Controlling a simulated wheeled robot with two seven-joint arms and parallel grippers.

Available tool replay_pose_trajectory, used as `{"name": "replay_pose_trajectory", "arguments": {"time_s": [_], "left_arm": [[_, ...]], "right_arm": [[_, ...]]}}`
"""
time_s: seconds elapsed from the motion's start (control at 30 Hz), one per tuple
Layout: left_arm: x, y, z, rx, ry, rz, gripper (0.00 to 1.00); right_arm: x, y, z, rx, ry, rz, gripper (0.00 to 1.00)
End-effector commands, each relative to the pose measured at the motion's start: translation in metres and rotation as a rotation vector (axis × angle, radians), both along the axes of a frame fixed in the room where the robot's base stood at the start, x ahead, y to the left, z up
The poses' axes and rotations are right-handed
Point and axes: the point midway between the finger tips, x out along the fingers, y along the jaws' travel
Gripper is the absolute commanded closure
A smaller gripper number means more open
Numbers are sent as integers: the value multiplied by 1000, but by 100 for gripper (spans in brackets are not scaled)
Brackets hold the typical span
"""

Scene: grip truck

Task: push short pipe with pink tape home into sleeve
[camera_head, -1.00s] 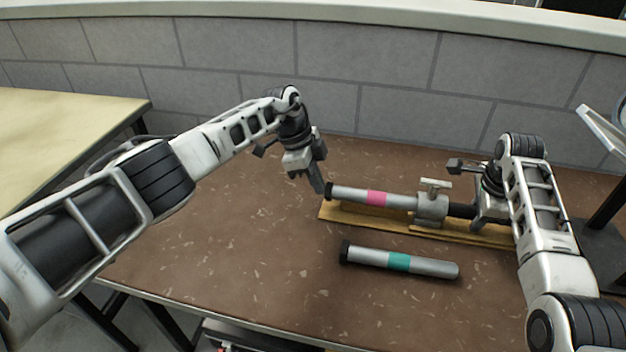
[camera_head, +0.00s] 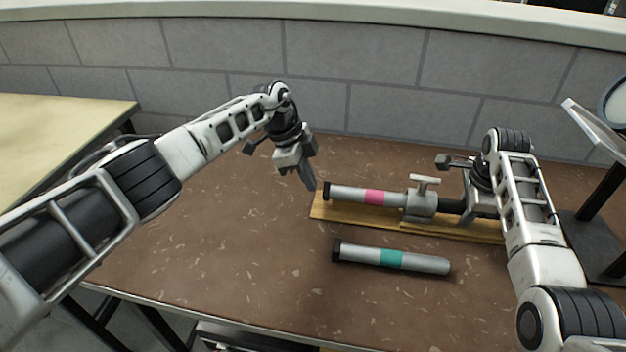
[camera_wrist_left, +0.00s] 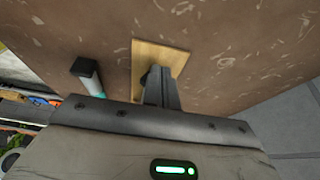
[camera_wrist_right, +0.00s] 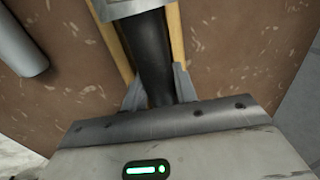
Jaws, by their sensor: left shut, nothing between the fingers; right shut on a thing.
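The short pipe with pink tape (camera_head: 350,193) lies along a wooden base (camera_head: 322,211), its black-capped end to the left. Its right end meets the grey metal sleeve (camera_head: 419,203) with a T-handle on top. My left gripper (camera_head: 309,184) is shut and empty, its fingertips close to the black cap; touching or apart I cannot tell. In the left wrist view the fingers (camera_wrist_left: 160,85) hide most of the pipe. My right gripper (camera_wrist_right: 158,95) is shut on a black bar (camera_wrist_right: 150,50) that runs into the sleeve's right side.
A pipe with teal tape (camera_head: 420,263) lies on the brown table in front of the base. A stand with a dark foot (camera_head: 590,245) is at the far right. A pale table (camera_head: 50,125) is at the left. The table's left and middle front are clear.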

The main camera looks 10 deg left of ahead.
Motion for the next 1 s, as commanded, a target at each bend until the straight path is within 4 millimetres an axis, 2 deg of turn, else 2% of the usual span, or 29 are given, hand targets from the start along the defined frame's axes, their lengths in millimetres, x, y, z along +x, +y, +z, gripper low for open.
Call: {"name": "replay_pose_trajectory", "arguments": {"time_s": [0.3, 0.47, 1.0], "left_arm": [[0, 17, 11, 2, 0, 0, 100], [0, 19, 15, 1, -1, -1, 100], [0, 19, 66, 1, -3, -1, 100]], "right_arm": [[1, -1, 1, -2, -2, -1, 100], [1, -1, 1, -2, -2, -1, 100], [1, -1, 1, -3, -2, -2, 100]]}}
